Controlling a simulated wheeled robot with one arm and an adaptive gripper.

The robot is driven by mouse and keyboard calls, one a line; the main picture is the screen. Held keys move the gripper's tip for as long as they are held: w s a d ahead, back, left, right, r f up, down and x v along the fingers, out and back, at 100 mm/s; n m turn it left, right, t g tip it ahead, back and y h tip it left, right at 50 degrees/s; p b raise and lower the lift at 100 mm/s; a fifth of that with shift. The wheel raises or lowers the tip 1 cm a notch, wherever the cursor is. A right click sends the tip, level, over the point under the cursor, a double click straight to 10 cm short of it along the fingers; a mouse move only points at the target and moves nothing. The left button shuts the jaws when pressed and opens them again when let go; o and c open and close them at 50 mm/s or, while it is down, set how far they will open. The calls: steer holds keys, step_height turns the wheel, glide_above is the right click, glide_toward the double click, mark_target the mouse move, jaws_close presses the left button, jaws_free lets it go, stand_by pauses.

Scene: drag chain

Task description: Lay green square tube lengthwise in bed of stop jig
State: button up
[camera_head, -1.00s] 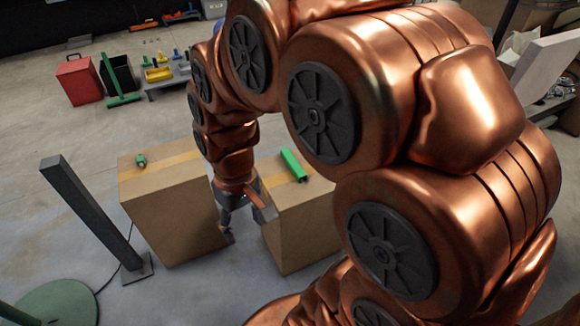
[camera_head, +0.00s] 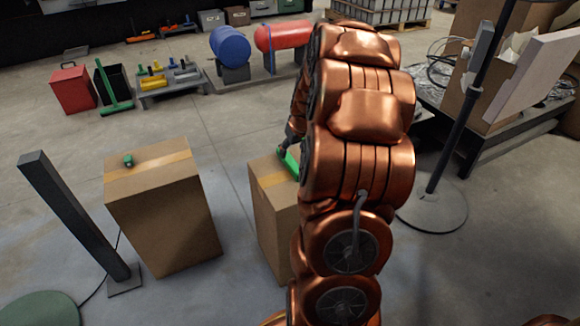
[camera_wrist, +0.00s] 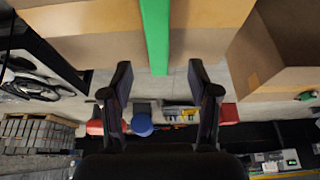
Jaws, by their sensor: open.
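The green square tube (camera_head: 290,163) lies on top of the right cardboard box, partly hidden behind my arm in the head view. In the wrist view the tube (camera_wrist: 155,35) runs down from the top edge, and its near end pokes slightly past the box edge. My gripper (camera_wrist: 159,67) is open and empty in the wrist view, with one finger on each side of the line of the tube's end; I cannot tell its distance from the tube. In the head view my gripper is mostly hidden by my arm. I cannot make out the stop jig in either view.
The right box (camera_head: 268,215) stands apart from a left box (camera_head: 160,222), which bears a small green object (camera_head: 127,159). A dark post (camera_head: 72,215) stands at left. A lamp stand (camera_head: 440,150) and a cluttered table (camera_head: 470,125) are at right. Open floor lies between the boxes.

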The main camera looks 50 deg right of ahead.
mark_target(290, 160)
steer(key=b+x, duration=0.1)
steer(key=x, duration=0.2)
steer(key=b+x, duration=0.1)
steer(key=x, duration=0.3)
steer(key=shift+d+f, duration=0.1)
steer(key=shift+d, duration=0.15)
jaws_close()
stand_by(0.3)
